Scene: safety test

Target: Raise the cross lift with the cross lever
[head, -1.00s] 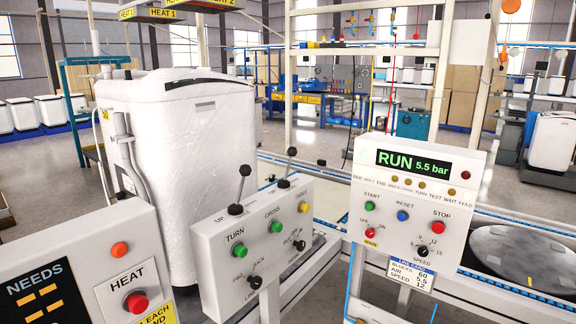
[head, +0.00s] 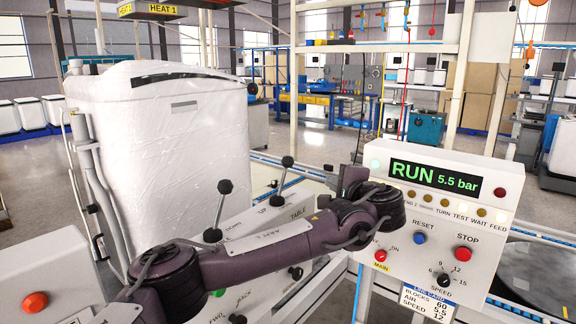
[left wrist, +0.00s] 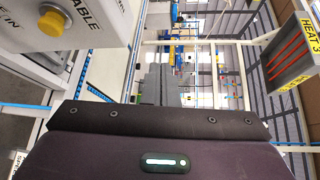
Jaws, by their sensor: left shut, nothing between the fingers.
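A white control box (head: 240,222) stands in front of me, with upright black-knobbed levers on its sloping top. One lever (head: 225,187) is at the left and a second (head: 287,162) is farther back. Both lean slightly right; my arm hides part of the box, and I cannot read which is the cross lever. My left arm crosses in front of the box, with its hand (head: 351,182) at the box's right end. In the left wrist view the left gripper's grey fingers (left wrist: 160,86) are together and empty, apart from any lever. The cross lift cannot be made out. My right gripper is not seen.
A RUN panel (head: 440,205) stands close right of my left arm. A large white wrapped unit (head: 170,130) is behind the control box. The box's yellow button (left wrist: 52,20) shows in the left wrist view. A HEAT 3 sign (left wrist: 306,22) hangs at upper right there.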

